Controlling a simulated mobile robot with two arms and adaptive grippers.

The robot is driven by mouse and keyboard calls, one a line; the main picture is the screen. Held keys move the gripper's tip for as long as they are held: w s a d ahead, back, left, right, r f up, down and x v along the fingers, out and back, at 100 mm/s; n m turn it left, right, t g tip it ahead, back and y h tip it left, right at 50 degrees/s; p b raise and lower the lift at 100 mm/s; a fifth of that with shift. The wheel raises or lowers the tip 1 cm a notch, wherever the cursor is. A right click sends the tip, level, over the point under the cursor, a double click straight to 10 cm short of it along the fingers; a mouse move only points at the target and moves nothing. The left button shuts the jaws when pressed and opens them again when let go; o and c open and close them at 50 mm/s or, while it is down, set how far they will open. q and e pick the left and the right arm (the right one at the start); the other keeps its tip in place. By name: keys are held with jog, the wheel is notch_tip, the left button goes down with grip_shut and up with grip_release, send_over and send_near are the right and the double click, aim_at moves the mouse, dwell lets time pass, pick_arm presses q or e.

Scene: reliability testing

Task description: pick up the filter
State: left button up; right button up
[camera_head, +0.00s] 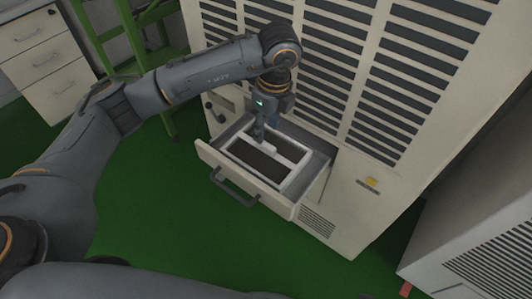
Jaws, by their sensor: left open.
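The filter (262,162), a dark rectangular panel in a white frame, lies inside the pulled-out drawer (246,183) of the tall beige cabinet. My left arm reaches in from the left, and my left gripper (259,139) points down over the back left part of the filter. Its jaws are open, and their tips are small and partly hidden against the white frame. I cannot tell whether they touch it. My right gripper is not in view.
The drawer's front has a dark handle (236,188). The cabinet (341,200) with dark vent slots stands right behind the drawer. A green metal frame (168,122) and a white drawer unit (42,62) stand at the left. Another vented cabinet (468,240) is at the right. Green floor is clear in front.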

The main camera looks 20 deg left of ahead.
aim_at(266, 144)
pick_arm(q)
notch_tip(266, 144, down, 5)
jog(key=shift+w+f+b, duration=0.1)
jog(key=shift+f+b, duration=0.1)
jog(key=shift+b, duration=0.1)
jog(key=shift+f, duration=0.3)
grip_shut()
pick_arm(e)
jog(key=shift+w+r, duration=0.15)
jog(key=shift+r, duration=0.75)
